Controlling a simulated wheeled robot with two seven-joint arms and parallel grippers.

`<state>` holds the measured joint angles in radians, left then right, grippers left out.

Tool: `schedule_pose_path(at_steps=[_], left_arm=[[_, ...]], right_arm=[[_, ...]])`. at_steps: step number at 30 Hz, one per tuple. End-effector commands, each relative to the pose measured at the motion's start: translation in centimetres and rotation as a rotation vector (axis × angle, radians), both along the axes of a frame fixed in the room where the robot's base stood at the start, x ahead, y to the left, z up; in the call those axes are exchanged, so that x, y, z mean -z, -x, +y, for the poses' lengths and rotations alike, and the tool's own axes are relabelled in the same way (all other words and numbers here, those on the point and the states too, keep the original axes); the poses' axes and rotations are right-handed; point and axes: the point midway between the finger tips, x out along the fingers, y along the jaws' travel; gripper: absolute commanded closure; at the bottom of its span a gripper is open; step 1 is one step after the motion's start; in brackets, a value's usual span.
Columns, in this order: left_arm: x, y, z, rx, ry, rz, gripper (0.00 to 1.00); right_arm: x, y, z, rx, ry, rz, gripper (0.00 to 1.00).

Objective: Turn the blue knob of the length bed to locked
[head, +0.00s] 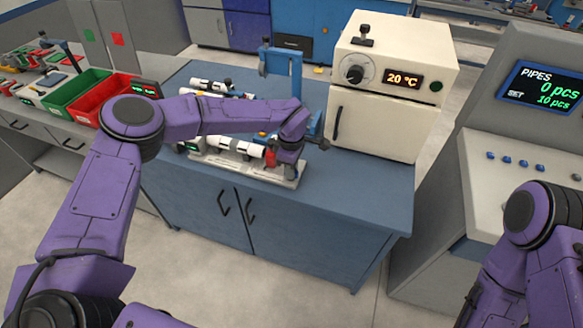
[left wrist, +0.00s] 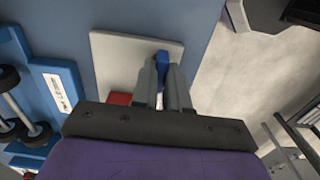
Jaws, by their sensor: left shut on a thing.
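The length bed (head: 290,181) is a pale bed near the front edge of the blue cabinet top, with a white and black pipe (head: 234,145) lying along it. Its pale end plate (left wrist: 112,58) shows in the left wrist view. My left gripper (left wrist: 163,75) is over the bed's right end, its fingers shut on the blue knob (left wrist: 162,61). In the head view my left gripper (head: 289,152) hides the knob. The knob's marking cannot be read. My right arm shows at the lower right; its gripper is out of the picture.
A cream oven (head: 385,125) showing 20 °C stands right of the bed. A blue upright frame (head: 283,70) stands behind my left wrist. Red (head: 107,98) and green (head: 75,92) bins are at the left. A console (head: 545,87) reads PIPES 0 pcs. The cabinet top's front right is clear.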

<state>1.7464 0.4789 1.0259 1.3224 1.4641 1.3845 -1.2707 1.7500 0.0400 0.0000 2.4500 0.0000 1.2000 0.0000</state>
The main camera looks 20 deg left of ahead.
Motion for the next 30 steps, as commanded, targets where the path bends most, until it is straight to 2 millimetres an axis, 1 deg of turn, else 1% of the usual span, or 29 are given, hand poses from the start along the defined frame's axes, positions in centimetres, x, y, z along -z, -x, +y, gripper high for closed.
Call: schedule_pose_path(at_steps=[1, 8, 9, 11, 19, 22, 26, 30], left_arm=[[-0.3, -0.2, 0.0, 0.002, 0.000, -0.007, 1.00], [-0.3, -0.2, 0.0, 0.002, 0.000, -0.008, 1.00], [-0.3, -0.2, 0.0, 0.002, 0.000, -0.008, 0.80], [-0.3, -0.2, 0.0, 0.002, 0.000, -0.008, 0.61], [-0.1, -0.1, 0.0, 0.001, 0.000, -0.004, 0.61], [-0.8, -0.2, 0.0, 0.000, 0.000, -0.005, 0.61], [-3.3, -0.2, 0.0, 0.002, 0.000, -0.009, 0.61], [-6.8, -0.2, 0.0, 0.000, 0.000, -0.009, 0.61]], right_arm=[[0.0, 0.0, 0.0, 0.000, 0.000, 0.000, 0.46], [0.0, 0.0, 0.0, 0.000, 0.000, 0.000, 0.46], [0.0, 0.0, 0.0, 0.000, 0.000, 0.000, 0.46], [0.0, 0.0, 0.0, 0.000, 0.000, 0.000, 0.46], [0.0, 0.0, 0.0, 0.000, 0.000, 0.000, 0.46], [0.3, 0.0, 0.0, 0.000, 0.000, 0.000, 0.46], [1.1, 0.0, 0.0, 0.000, 0.000, 0.000, 0.46], [1.9, 0.0, 0.0, 0.000, 0.000, 0.000, 0.46]])
